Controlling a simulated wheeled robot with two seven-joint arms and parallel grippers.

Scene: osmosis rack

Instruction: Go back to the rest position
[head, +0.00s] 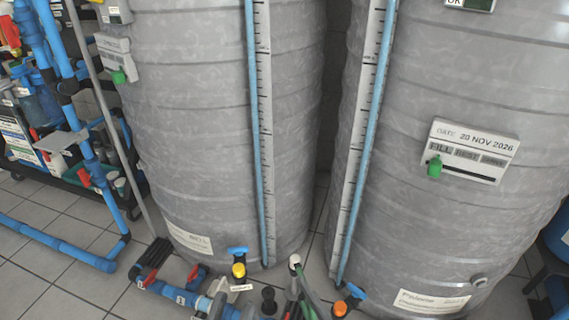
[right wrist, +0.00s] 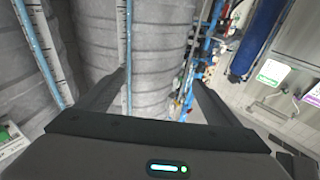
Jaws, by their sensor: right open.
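My right gripper (right wrist: 160,77) shows in the right wrist view. Its two dark fingers are spread wide apart, with nothing between them. Beyond the fingers are a large grey tank (right wrist: 158,45) and a blue level tube, apart from the gripper as far as I can tell. Neither gripper is visible in the head view. My left gripper is in neither view.
Two large grey tanks (head: 205,120) (head: 445,90) fill the head view, with a dated status panel (head: 470,152) on the right one. Blue pipes (head: 60,245) and valves (head: 238,270) run low in front. Tiled floor (head: 70,295) is bare at lower left.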

